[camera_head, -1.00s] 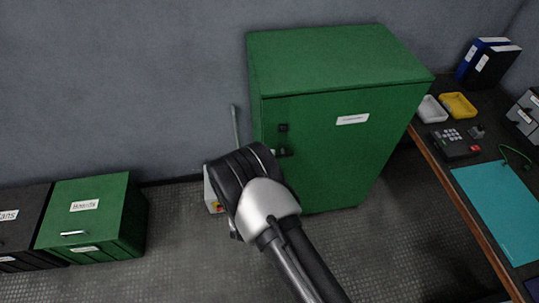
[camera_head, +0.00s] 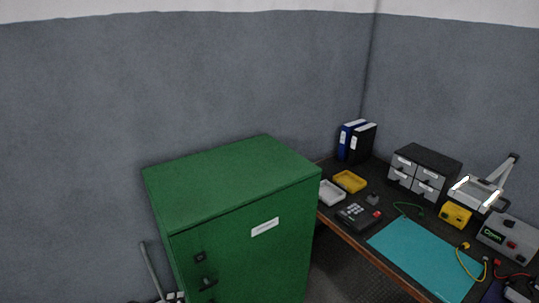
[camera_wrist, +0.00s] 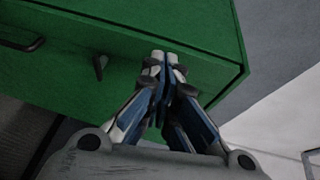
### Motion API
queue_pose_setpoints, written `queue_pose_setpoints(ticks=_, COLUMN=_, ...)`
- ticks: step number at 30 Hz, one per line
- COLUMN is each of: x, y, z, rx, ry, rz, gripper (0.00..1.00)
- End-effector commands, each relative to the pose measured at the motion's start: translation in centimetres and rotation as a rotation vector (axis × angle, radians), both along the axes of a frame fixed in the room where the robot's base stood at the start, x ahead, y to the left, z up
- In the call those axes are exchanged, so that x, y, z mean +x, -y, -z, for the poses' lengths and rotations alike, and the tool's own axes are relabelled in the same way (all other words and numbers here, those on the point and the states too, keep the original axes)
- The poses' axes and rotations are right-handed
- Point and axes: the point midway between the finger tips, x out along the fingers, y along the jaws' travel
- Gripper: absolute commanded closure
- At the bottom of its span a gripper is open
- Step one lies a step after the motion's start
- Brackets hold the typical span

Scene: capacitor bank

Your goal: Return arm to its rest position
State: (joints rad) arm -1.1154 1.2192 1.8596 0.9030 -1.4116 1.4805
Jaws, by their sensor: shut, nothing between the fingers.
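My gripper (camera_wrist: 164,58) shows in the wrist view with its fingertips together and nothing between them. It is in front of the green cabinet (camera_wrist: 205,45), whose door handle (camera_wrist: 100,66) shows to the left of the fingers. I cannot tell how far the fingertips are from the cabinet. My arm and gripper do not show in the head view. There the green cabinet (camera_head: 240,195) stands at lower centre, its door closed, with a white label and dark lock fittings on the front.
A dark workbench (camera_head: 345,232) is right of the cabinet, with a teal mat (camera_head: 425,260), a yellow tray (camera_head: 350,181), binders (camera_head: 356,141), a drawer unit (camera_head: 424,172) and a keypad device (camera_head: 358,215). Grey walls close the back. A thin grey rod (camera_head: 150,268) stands left of the cabinet.

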Motion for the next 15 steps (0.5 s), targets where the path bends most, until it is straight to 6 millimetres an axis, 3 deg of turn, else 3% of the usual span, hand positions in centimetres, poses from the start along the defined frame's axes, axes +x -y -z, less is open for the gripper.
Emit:
queue_pose_setpoints(ticks=1, x=2.0, y=0.2, z=-2.2, rx=-0.011, ry=-0.035, rz=0.006, gripper=1.0)
queue_pose_setpoints(ticks=6, x=6.6, y=1.8, z=-8.1, rx=-0.126, ry=-0.177, rz=-0.051, gripper=1.0)
queue_pose_setpoints(ticks=11, x=8.8, y=5.2, z=-14.1, rx=-0.255, ry=-0.27, rz=-0.147, gripper=1.0)
queue_pose_setpoints(ticks=15, x=8.7, y=9.6, z=-19.1, rx=-0.388, ry=-0.323, rz=-0.245, gripper=1.0)
